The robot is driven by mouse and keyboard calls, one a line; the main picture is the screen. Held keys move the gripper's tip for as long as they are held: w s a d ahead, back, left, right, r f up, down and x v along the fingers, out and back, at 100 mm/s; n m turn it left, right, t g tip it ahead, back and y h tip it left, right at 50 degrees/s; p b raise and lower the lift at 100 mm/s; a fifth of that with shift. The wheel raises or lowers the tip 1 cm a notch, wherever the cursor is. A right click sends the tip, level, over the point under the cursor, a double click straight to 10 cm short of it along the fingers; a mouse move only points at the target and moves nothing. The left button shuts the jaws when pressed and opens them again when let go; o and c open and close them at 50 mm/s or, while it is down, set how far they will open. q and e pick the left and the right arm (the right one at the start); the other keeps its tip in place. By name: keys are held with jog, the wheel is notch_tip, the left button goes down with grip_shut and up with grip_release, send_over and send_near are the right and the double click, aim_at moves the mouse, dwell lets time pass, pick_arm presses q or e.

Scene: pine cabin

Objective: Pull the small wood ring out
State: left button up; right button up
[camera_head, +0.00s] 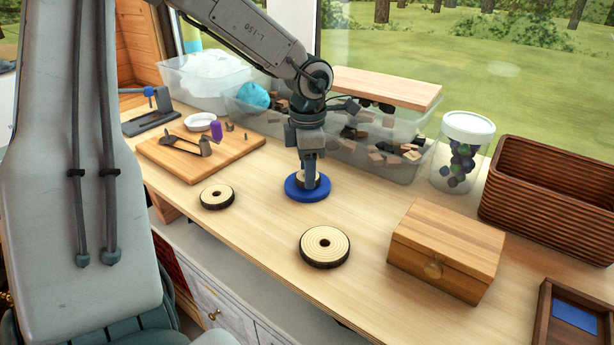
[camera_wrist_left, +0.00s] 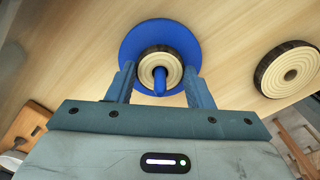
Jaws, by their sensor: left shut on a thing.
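The small wood ring (camera_wrist_left: 175,70), pale with a dark bark edge, sits around a blue peg (camera_wrist_left: 160,82) that rises from a round blue base (camera_wrist_left: 137,44). In the head view the base (camera_head: 296,190) rests on the worktop and my gripper hides most of the ring. My left gripper (camera_head: 308,182) points straight down over it. In the left wrist view its fingers (camera_wrist_left: 160,84) are shut on the ring from both sides. The peg still passes through the ring. My right gripper is in neither view.
Two loose wood rings lie on the worktop, one left (camera_head: 229,197) and a larger one in front (camera_head: 343,247). A wooden box (camera_head: 450,245) stands right. Clear bins (camera_head: 395,170), a lidded jar (camera_head: 468,128) and a wooden board (camera_head: 170,165) stand around.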

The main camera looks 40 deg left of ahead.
pick_arm(q)
jog(key=shift+r+p, duration=1.85)
jog(key=shift+r, duration=1.8)
